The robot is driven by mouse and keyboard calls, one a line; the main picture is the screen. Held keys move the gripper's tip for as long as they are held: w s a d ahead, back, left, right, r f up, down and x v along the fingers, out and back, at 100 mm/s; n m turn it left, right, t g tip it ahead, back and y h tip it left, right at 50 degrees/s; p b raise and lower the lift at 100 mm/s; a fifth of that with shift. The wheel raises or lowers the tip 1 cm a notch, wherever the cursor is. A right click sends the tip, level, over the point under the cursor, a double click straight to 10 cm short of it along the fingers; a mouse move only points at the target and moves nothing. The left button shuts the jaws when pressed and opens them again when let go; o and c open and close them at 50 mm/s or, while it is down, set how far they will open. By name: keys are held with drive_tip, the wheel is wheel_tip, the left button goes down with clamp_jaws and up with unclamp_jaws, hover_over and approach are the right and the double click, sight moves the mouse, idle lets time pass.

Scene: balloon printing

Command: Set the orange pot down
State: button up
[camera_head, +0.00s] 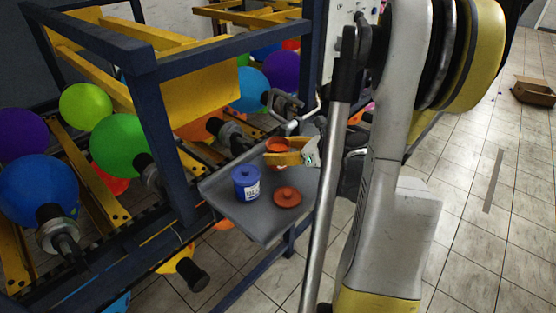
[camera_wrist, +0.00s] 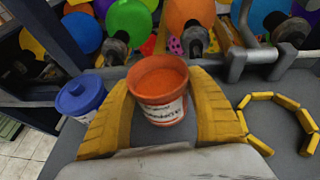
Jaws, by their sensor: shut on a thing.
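The orange pot (camera_wrist: 160,92) is open at the top, shows orange contents and a white label, and stands upright between the yellow fingers of my gripper (camera_wrist: 160,118) in the wrist view. The fingers are shut on it from both sides. In the head view the pot (camera_head: 277,147) and my gripper (camera_head: 290,158) are at the far end of the grey tray (camera_head: 262,222). I cannot tell whether the pot's base touches the tray. An orange lid (camera_head: 287,197) lies on the tray, apart from the pot.
A lidded blue pot (camera_head: 246,183) stands on the tray, left of the lid; it also shows in the wrist view (camera_wrist: 82,98). A yellow segmented ring (camera_wrist: 280,115) lies at the right. The balloon machine frame (camera_head: 170,130) borders the tray on the left. A cardboard box (camera_head: 534,91) is on the floor.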

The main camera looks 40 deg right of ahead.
drive_tip(key=shift+f+b, duration=0.3)
drive_tip(key=shift+f, duration=0.95)
drive_tip(key=shift+f, duration=0.25)
drive_tip(key=o, duration=1.3)
drive_tip(key=shift+r, duration=0.1)
drive_tip(key=shift+o, duration=0.2)
